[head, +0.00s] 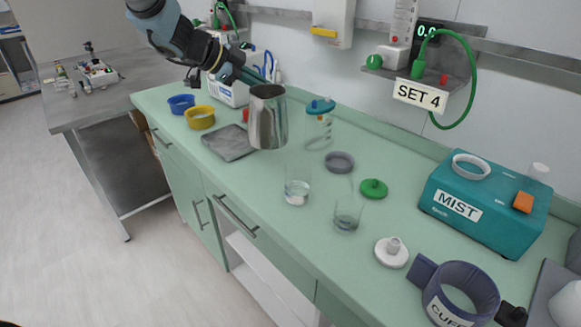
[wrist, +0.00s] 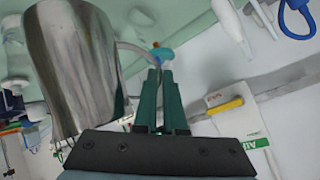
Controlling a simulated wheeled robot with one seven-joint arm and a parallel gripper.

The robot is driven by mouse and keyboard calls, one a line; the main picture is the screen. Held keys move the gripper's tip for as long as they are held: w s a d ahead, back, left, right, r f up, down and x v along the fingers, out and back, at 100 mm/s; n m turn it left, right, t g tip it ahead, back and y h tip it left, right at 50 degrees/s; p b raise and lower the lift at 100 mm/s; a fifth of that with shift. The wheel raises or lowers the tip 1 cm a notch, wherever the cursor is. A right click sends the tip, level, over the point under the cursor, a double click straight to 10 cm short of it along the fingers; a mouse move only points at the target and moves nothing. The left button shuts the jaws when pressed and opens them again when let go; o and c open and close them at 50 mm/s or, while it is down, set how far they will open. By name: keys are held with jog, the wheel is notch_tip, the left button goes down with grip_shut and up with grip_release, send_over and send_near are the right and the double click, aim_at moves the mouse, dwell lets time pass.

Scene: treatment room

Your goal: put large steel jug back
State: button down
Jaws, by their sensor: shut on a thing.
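The large steel jug (head: 268,118) is held up above the green counter, near its back-left part in the head view. In the wrist view the jug (wrist: 75,65) fills the left side, with its thin handle running toward the fingers. My gripper (head: 251,78) comes from the upper left in the head view. In the wrist view its green fingers (wrist: 159,92) are closed together at the jug's handle. The exact grip on the handle is partly hidden. The jug looks roughly upright in the head view.
A grey tray (head: 229,142) lies on the counter left of the jug. Yellow (head: 200,117) and blue (head: 181,103) bowls stand further left.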

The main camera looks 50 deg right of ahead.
jog(key=b, duration=0.3)
jog(key=shift+d+f+n+b, duration=0.2)
jog(key=shift+n+b, duration=0.1)
jog(key=shift+b, duration=0.1)
notch_tip(320, 180, down, 10)
jog(key=shift+r, duration=0.25)
jog(key=shift+a, duration=0.1)
jog(key=c, duration=1)
grip_release()
jog(key=shift+f, duration=0.1)
